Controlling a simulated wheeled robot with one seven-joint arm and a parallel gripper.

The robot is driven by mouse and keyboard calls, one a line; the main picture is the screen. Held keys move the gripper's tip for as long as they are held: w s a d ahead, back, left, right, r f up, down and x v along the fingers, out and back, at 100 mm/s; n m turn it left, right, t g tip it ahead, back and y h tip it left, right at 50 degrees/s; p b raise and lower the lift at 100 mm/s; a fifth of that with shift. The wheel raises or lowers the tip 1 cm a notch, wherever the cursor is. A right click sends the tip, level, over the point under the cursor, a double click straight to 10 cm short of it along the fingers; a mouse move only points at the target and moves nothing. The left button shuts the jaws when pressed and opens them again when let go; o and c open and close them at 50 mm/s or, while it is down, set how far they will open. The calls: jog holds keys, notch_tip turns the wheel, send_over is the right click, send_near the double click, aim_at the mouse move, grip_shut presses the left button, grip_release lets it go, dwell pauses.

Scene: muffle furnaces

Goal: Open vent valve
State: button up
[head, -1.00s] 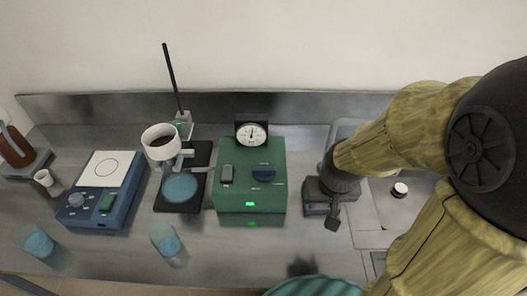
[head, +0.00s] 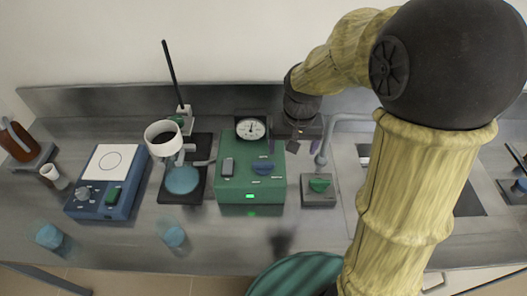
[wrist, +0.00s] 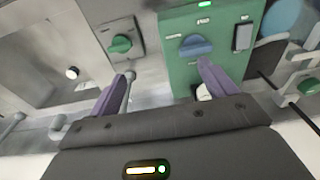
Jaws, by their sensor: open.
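A green pump box (head: 238,187) stands mid-bench with a blue knob (head: 264,168) on its top; the knob also shows in the wrist view (wrist: 196,47). A round dial gauge (head: 250,129) stands at the box's back edge. A grey block with a green knob (head: 319,184) sits to its right; that knob also shows in the wrist view (wrist: 120,44). Labels are too small to read. My gripper (head: 304,146) is open and empty by the box's back right corner. In the wrist view its purple fingers (wrist: 161,84) are apart, one partly covering the gauge.
A metal stand with a white cup (head: 163,139) and a blue-white device (head: 107,181) are left of the box. A bent tap pipe (head: 324,150) and sink lie right. My arm hides part of the right bench.

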notch_tip(320, 180, up, 6)
jog(key=g+p, duration=0.1)
jog(key=p, duration=0.2)
send_over(263, 163)
jog(key=shift+b, duration=0.3)
notch_tip(263, 163, down, 17)
jog(key=p, duration=0.2)
jog(key=shift+f+p, duration=0.2)
jog(key=shift+p, duration=0.1)
jog(key=c, duration=1)
